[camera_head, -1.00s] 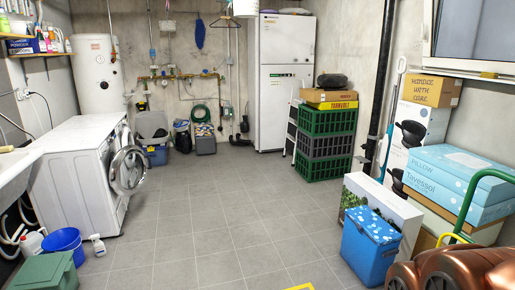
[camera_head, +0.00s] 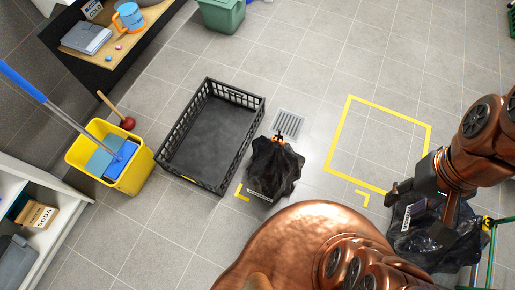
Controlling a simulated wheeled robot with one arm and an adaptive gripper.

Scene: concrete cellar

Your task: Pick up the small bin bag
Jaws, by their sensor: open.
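A small black bin bag (camera_head: 273,170) stands on the tiled floor near the middle of the view, its gathered neck tied with orange at the top. A larger, shiny black bag (camera_head: 425,240) sits at the lower right, partly hidden by my arm. My gripper (camera_head: 415,203) is at the right, over or beside this larger bag in the picture. It is open, and I see nothing between its fingers. It is well to the right of the small bag.
A black crate (camera_head: 170,150) stands left of the small bag, close to it. A floor drain (camera_head: 288,123) and a yellow taped square (camera_head: 338,135) lie beyond and right. A yellow mop bucket (camera_head: 135,178) is farther left. A green-framed cart (camera_head: 490,245) is at right.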

